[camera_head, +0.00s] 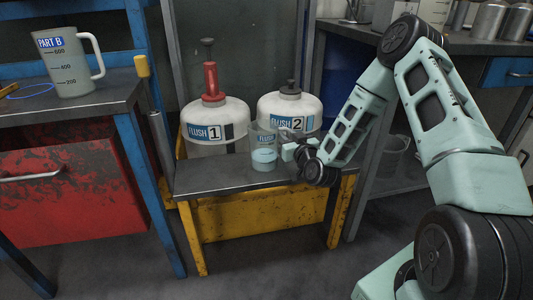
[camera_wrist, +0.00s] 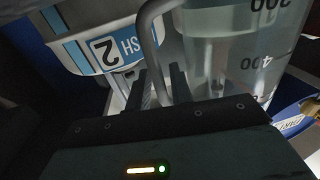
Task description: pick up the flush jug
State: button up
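The flush jug (camera_head: 263,148) is a clear measuring jug with a blue label, upright on the low grey bench in front of the two flush bottles. In the wrist view the jug (camera_wrist: 235,50) fills the upper right, with scale marks showing. Its grey handle (camera_wrist: 149,38) faces my gripper. My gripper (camera_wrist: 164,80) is at the right side of the jug, one finger on each side of the lower handle. A narrow gap seems to show beside the handle, so the fingers look open around it. In the head view my gripper (camera_head: 291,149) is small and partly hidden.
Flush bottle 1 (camera_head: 215,117), with a red pump, and flush bottle 2 (camera_head: 293,104) stand close behind the jug. The low bench (camera_head: 225,181) has free room at front left. A Part B jug (camera_head: 72,64) stands on the left table. A dark bench (camera_head: 455,42) is at right.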

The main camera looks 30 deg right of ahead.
jog(key=shift+w+d, duration=0.1)
jog(key=shift+w, duration=0.5)
grip_shut()
